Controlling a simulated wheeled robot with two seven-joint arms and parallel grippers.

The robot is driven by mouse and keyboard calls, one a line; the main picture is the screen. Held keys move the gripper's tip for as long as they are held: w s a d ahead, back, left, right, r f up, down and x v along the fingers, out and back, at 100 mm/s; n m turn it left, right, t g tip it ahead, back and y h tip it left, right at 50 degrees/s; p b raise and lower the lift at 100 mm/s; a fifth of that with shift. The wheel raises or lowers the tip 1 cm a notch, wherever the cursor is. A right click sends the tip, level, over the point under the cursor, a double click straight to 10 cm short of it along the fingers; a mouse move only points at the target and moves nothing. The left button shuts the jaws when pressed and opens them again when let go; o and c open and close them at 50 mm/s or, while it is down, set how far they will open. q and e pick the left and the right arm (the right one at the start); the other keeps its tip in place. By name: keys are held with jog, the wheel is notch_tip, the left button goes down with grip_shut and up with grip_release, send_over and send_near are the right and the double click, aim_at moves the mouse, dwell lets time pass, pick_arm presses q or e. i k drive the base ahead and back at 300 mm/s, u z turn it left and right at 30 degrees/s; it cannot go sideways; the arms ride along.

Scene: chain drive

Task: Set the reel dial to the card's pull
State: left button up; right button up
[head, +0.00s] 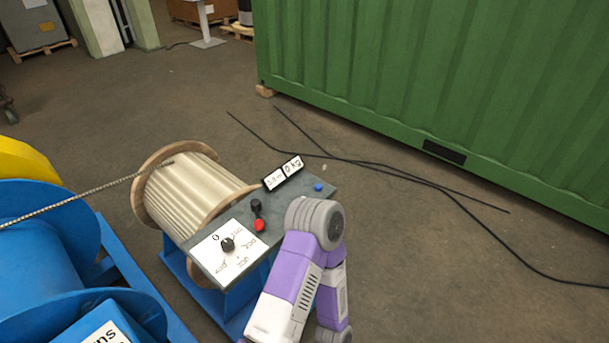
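The reel dial is a black knob (227,244) on a white dial plate (246,262) at the left end of a grey-green control panel (299,195). A "0" stands at the plate's upper left; other handwritten marks around the knob are tilted and too small to read surely. A two-part display (283,172) stands at the panel's back edge; its right part seems to read 0 kg. I cannot pick out a card giving the pull. A purple and white arm of mine covers the panel's lower right side. Neither gripper can be seen.
A red button (260,225) and a small black control (256,205) sit beside the dial plate; a blue button (318,187) is at the panel's far end. A wooden-flanged reel (190,190) with rope stands behind. Black cables (400,172) lie before a green container (440,75).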

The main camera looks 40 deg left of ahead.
aim_at(227, 245)
jog(key=i, duration=1.75)
jog(key=u, duration=3.8)
